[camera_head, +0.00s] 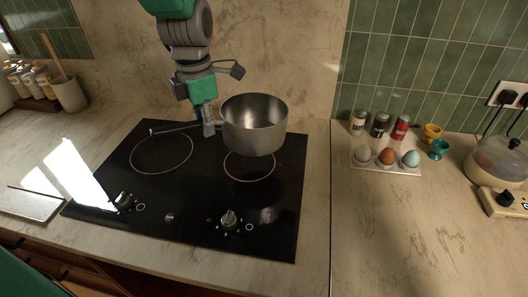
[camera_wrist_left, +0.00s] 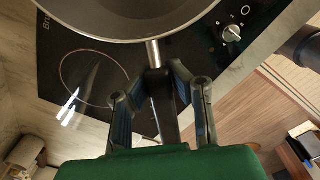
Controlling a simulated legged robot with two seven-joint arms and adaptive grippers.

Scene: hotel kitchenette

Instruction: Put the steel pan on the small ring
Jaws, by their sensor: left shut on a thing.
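The steel pan (camera_head: 254,137) is upright over the right part of the black cooktop. It covers the far part of the small ring (camera_head: 249,180), whose near part shows below it. The pan looks raised above the glass, but the gap is hard to judge. My left gripper (camera_head: 208,120) is shut on the pan's handle, left of the bowl. In the left wrist view the fingers (camera_wrist_left: 157,92) close around the handle (camera_wrist_left: 153,54), with the pan's bowl (camera_wrist_left: 130,32) at the top. My right gripper is not in view.
The large ring (camera_head: 161,170) on the left is empty. Two knobs (camera_head: 229,219) (camera_head: 123,200) stand at the cooktop's front. An egg tray (camera_head: 386,168), shakers (camera_head: 380,125) and egg cups (camera_head: 438,149) are to the right. A marble wall (camera_head: 290,50) stands behind.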

